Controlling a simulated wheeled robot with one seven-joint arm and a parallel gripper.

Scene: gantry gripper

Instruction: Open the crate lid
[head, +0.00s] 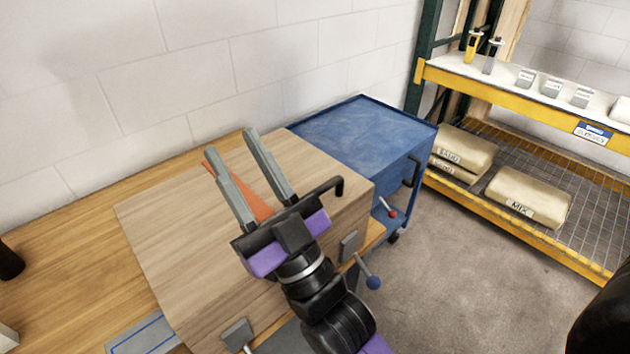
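The wooden crate (330,225) stands on a wooden workbench. Its flat, light wood lid (165,225) lies level on top and looks closed. A black bar handle (328,184) shows near the lid's front right edge, partly hidden by my gripper. My gripper (231,145) has two long grey fingers spread apart, with nothing clearly held between them. It reaches over the lid from the front; whether it touches the lid or handle I cannot tell. An orange strip (243,190) shows between and behind the fingers. Grey plates (349,245) sit on the crate's front side.
A blue cart (360,130) stands right behind the crate. Levers with a red knob (392,214) and a blue knob (373,283) stick out near the front. A yellow-edged rack (520,95) with bags stands at the right. A white block wall closes the back.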

